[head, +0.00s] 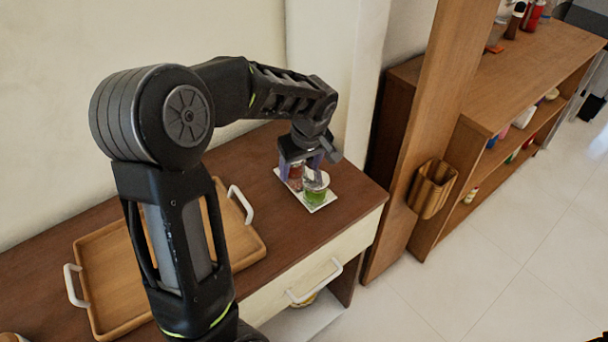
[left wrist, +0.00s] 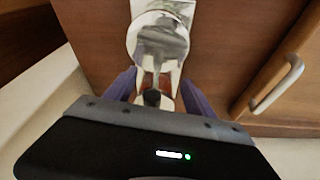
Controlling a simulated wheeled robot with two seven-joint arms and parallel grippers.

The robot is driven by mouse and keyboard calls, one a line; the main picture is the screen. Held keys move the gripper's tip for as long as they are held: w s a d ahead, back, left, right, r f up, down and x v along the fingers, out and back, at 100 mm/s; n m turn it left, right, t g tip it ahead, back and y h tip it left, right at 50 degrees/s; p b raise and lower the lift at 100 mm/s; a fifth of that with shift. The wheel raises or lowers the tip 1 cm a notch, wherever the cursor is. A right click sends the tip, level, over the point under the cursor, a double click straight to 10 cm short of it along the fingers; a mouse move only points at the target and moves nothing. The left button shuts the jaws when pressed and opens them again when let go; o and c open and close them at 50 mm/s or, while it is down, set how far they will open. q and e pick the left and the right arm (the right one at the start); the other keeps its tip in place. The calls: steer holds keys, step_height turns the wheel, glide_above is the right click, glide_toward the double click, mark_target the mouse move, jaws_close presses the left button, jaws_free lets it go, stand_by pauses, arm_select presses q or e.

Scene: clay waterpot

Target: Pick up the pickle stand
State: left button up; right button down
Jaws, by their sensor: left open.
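The pickle stand is a small white tray (head: 327,203) bearing a red jar (head: 295,176) and a green jar (head: 316,189), at the right end of the brown counter. My left gripper (head: 301,166) is over the stand, pointing down, with its purple fingers around its middle. In the left wrist view, the open fingers (left wrist: 160,92) are on either side of the stand's middle, where a dark knob (left wrist: 152,97) shows. A shiny round lid (left wrist: 158,42) is just beyond. Contact between fingers and stand cannot be made out. My right gripper is out of view.
A wooden tray (head: 105,262) with white handles lies on the counter (head: 356,190) left of the stand, partly hidden by my left arm. A wooden post and shelf (head: 520,75) stand to the right. A drawer handle (head: 316,283) juts from the counter's front.

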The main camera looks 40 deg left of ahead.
arm_select(q)
steer(key=shift+c, duration=0.2)
jaws_close()
stand_by(0.7)
steer(key=shift+w+r, duration=0.1)
stand_by(0.6)
